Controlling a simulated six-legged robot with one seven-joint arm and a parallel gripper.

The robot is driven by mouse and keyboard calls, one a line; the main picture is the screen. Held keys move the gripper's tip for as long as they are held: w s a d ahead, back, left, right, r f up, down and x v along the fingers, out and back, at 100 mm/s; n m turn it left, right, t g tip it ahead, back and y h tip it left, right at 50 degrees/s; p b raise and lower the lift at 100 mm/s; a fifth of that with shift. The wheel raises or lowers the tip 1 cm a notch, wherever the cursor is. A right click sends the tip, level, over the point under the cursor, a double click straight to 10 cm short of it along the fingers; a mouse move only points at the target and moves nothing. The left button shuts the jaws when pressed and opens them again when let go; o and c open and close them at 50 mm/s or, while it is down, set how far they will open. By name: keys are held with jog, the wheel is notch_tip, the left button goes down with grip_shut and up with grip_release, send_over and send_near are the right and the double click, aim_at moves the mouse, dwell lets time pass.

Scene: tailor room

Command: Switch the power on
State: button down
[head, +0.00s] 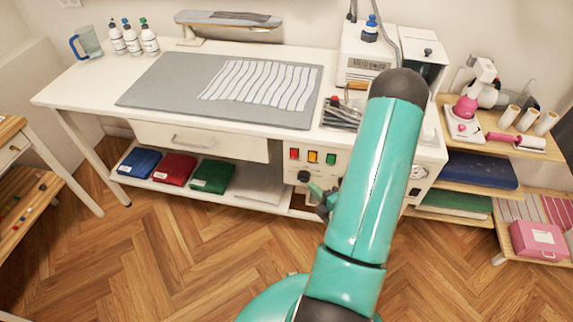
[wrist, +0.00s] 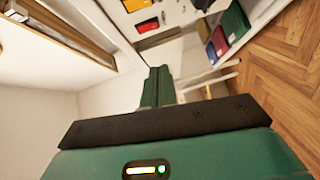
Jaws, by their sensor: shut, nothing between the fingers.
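The front panel (head: 322,176) of the white work table carries a red button (head: 294,154), a yellow button (head: 312,156) and a green button (head: 331,158) in a row. A dark round knob (head: 303,176) sits below the red button. No readable label shows which control is the power. My gripper (head: 314,187) is low in front of the panel, close to the knob; contact cannot be told. My arm hides the panel's right part.
A grey ironing pad (head: 160,85) with striped cloth covers the tabletop. Folded blue, red and green cloths lie on the lower shelf (head: 255,188). A white steam unit (head: 362,55) stands behind my arm. A side shelf (head: 480,178) is at right. The front floor is clear.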

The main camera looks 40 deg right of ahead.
send_near(292, 157)
jog(key=shift+w+a, duration=1.4)
jog(key=shift+w, duration=0.05)
jog(key=shift+w+d+f, duration=0.25)
jog(key=shift+w+d, duration=0.55)
jog(key=shift+w+d+f, duration=0.2)
jog(key=shift+w+d, duration=0.6)
jog(key=shift+w+d, duration=0.15)
jog(key=shift+f, duration=0.1)
